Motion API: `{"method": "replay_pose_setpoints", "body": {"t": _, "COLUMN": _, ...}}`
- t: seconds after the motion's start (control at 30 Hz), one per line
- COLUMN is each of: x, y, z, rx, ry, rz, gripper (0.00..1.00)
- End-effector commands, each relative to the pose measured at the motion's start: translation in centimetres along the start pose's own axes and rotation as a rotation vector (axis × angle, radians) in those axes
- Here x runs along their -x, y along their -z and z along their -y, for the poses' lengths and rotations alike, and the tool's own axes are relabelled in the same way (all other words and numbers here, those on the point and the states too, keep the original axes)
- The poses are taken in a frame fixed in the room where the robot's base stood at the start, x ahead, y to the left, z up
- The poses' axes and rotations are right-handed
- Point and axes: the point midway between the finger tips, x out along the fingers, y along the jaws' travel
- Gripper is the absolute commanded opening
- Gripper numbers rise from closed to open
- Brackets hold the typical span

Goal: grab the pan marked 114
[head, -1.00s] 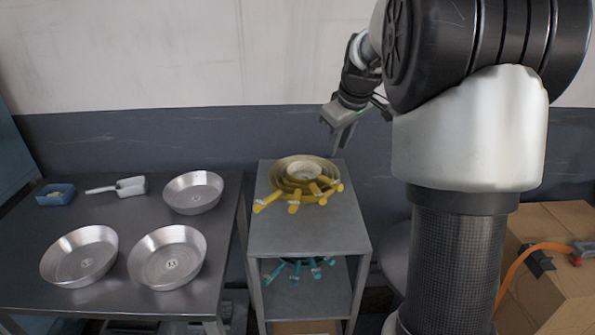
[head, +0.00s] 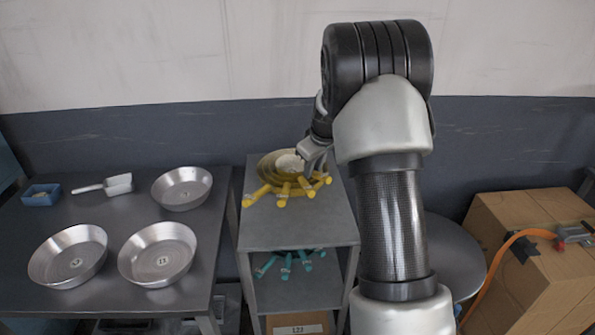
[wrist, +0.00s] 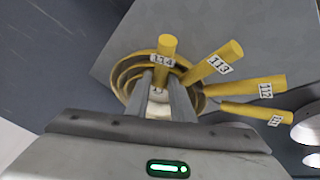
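The pan marked 114 belongs to a nested stack of yellow-handled pans on the top of a grey shelf stand. Its yellow handle (wrist: 166,52) with the 114 label shows in the wrist view, pointing up just beyond my fingertips. In the head view this handle (head: 324,181) is at the right of the fan of handles. My gripper (head: 318,163) is over the right side of the stack. I cannot tell whether a finger touches the handle.
Handles marked 113 (wrist: 219,63), 112 (wrist: 258,90) and 111 (wrist: 258,115) fan out beside it. Teal-handled pans (head: 288,262) are on the shelf below. A table (head: 100,215) at left holds three metal pans, a scoop (head: 110,186) and a blue tray (head: 42,195).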

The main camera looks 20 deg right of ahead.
Motion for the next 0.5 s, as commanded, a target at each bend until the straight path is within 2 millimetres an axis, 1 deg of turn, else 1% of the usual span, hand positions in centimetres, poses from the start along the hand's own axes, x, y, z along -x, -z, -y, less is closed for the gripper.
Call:
{"method": "replay_pose_setpoints", "body": {"t": 0.03, "x": -0.67, "y": -0.08, "z": -0.02, "rx": 0.000, "ry": 0.000, "rz": 0.002, "gripper": 0.21}}
{"method": "replay_pose_setpoints", "body": {"t": 0.1, "x": -1.23, "y": -0.09, "z": -0.01, "rx": 0.000, "ry": 0.001, "rz": 0.002, "gripper": 0.21}}
{"method": "replay_pose_setpoints", "body": {"t": 0.37, "x": -1.44, "y": -0.04, "z": -0.04, "rx": 0.000, "ry": -0.001, "rz": 0.000, "gripper": 0.21}}
{"method": "replay_pose_setpoints", "body": {"t": 0.5, "x": -1.44, "y": -0.05, "z": -0.04, "rx": 0.000, "ry": 0.000, "rz": 0.000, "gripper": 0.00}}
